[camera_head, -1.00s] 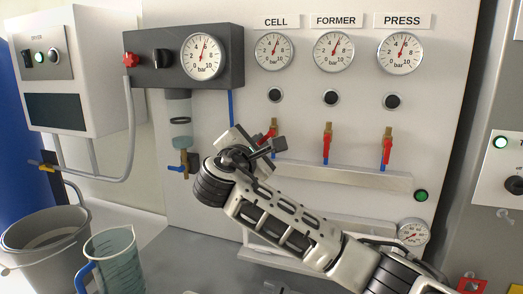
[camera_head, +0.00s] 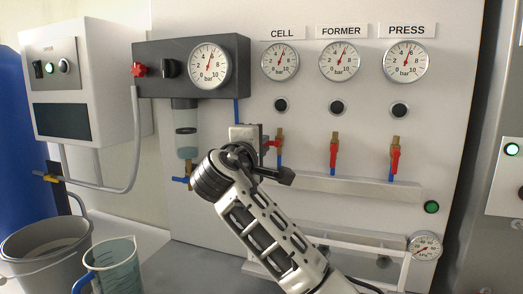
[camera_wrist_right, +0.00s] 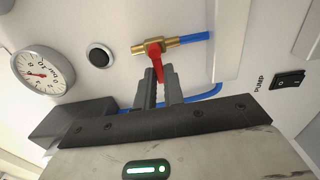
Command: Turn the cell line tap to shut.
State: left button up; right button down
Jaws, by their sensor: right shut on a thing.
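The cell line tap (camera_head: 280,135) is under the CELL gauge (camera_head: 280,62), with a brass body and a red lever (camera_head: 271,143). The lever points left, across the upright line. In the right wrist view the red lever (camera_wrist_right: 155,58) stands roughly square to the brass body (camera_wrist_right: 148,47) and blue pipe (camera_wrist_right: 194,38). My right gripper (camera_head: 262,142) reaches the lever from the left; in the wrist view its fingers (camera_wrist_right: 160,88) are shut on the lever's end. The fingers partly hide the lever. My left gripper is not in view.
The FORMER tap (camera_head: 334,150) and PRESS tap (camera_head: 395,158) are to the right, levers along their lines. A ledge (camera_head: 340,187) runs below. A grey bucket (camera_head: 45,245) and a measuring jug (camera_head: 112,265) stand at lower left. A pump switch (camera_wrist_right: 288,82) shows in the wrist view.

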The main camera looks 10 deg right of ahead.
dwell(0.4)
jog(key=c, duration=1.5)
grip_release()
jog(key=shift+s+a, duration=0.1)
jog(key=b+v, duration=0.2)
jog(key=v, duration=1.4)
jog(key=shift+b, duration=0.4)
